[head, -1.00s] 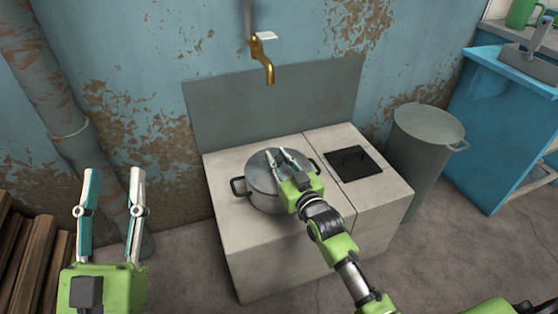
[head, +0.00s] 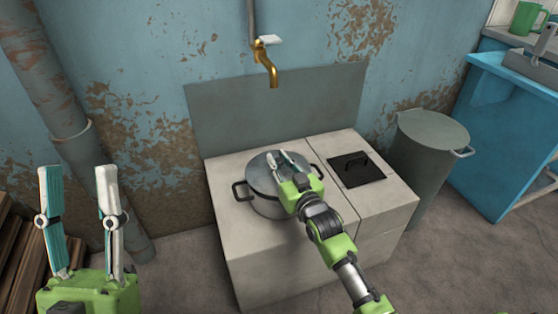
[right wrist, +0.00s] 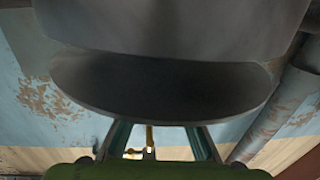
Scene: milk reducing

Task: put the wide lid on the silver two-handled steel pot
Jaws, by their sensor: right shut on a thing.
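The silver two-handled pot (head: 263,205) stands on the pale stove block, its left handle showing. The wide grey lid (head: 262,163) is over the pot's mouth, partly hidden by my right gripper. My right gripper (head: 281,158) is shut on the lid above the pot. In the right wrist view the lid's dark underside (right wrist: 160,88) lies beyond the fingers, and the pot wall (right wrist: 170,25) covers part of it. I cannot tell whether the lid's rim touches the pot all round. My left gripper (head: 78,180) is open and empty at the left, away from the stove.
A black hatch with a handle (head: 357,170) is on the stove block (head: 375,205), right of the pot. A brass tap (head: 266,65) hangs on the wall above. A grey lidded bin (head: 430,150) and a blue counter (head: 500,140) stand right. Firewood (head: 20,240) is at left.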

